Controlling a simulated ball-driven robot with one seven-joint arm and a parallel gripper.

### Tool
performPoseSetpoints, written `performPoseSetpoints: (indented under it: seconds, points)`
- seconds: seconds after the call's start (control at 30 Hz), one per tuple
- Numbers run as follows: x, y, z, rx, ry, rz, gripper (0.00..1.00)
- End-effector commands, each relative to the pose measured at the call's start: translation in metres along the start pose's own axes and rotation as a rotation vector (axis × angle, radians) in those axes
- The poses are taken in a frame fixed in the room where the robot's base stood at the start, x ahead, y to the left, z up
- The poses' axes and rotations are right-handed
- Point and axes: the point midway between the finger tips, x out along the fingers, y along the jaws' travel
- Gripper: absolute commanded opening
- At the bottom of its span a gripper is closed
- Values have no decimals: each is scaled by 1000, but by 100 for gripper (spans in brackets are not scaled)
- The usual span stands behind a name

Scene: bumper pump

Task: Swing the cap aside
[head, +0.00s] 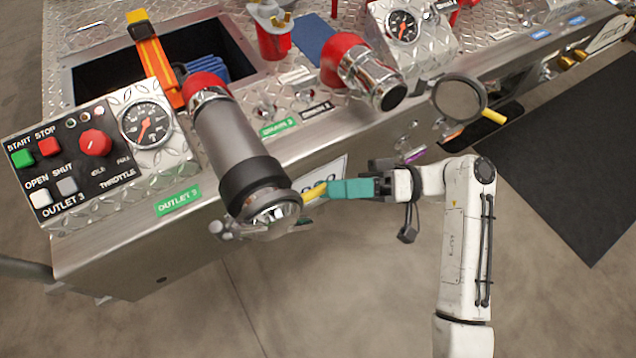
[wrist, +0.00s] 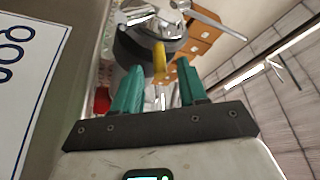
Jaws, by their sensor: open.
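The left outlet pipe (head: 235,140) is grey with a black collar and points down toward the front edge. A silver metal cap (head: 272,212) sits at its lower end, with a yellow tab (head: 315,192) sticking out to the right. My gripper (head: 332,189) has teal fingers and is at the right end of this tab. In the wrist view, the fingers (wrist: 160,78) are spread apart, and the yellow tab (wrist: 159,60) shows between and beyond their tips. Whether a finger touches the tab is unclear. Part of the cap's far side is hidden.
A second outlet (head: 385,92) with a red collar stands to the right. A round disc (head: 459,92) with a yellow tab hangs off to its side. A control panel (head: 70,150) with a gauge is at left. The floor in front is clear.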

Motion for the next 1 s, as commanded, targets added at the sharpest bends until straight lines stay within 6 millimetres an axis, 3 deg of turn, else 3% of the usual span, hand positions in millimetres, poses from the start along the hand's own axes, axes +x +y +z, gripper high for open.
performPoseSetpoints:
  seconds: [0.23, 0.63, 1.0]
  points:
    - [31, 0, 1, 1, -2, 1, 42]
    - [37, 0, 0, 1, 0, 2, 42]
    - [37, 0, 1, 1, 0, 2, 7]
